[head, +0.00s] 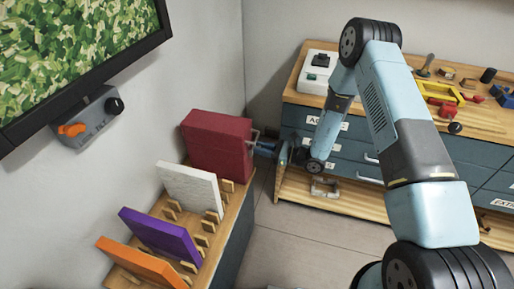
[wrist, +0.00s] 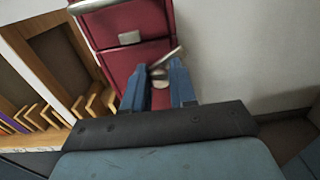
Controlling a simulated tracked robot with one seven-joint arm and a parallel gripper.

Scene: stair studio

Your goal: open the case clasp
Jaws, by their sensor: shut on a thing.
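The dark red case (head: 217,145) stands upright at the far end of a wooden rack in the head view. It fills the upper middle of the wrist view (wrist: 122,62), with a grey handle (wrist: 95,5) and a small pale metal plate (wrist: 129,38) on its face. The clasp (wrist: 167,57) is a silver bar lying slantwise, with a round metal part below it. My gripper (wrist: 159,68) has its blue fingers on either side of the clasp and is shut on it. In the head view my gripper (head: 266,149) reaches the case's right side, and the clasp is too small to make out.
White (head: 190,187), purple (head: 160,236) and orange (head: 140,263) panels stand in the rack (head: 206,240) in front of the case. A workbench (head: 300,93) with drawers and loose items is behind my arm. A wall-mounted screen (head: 70,50) and a grey box (head: 90,117) are at left.

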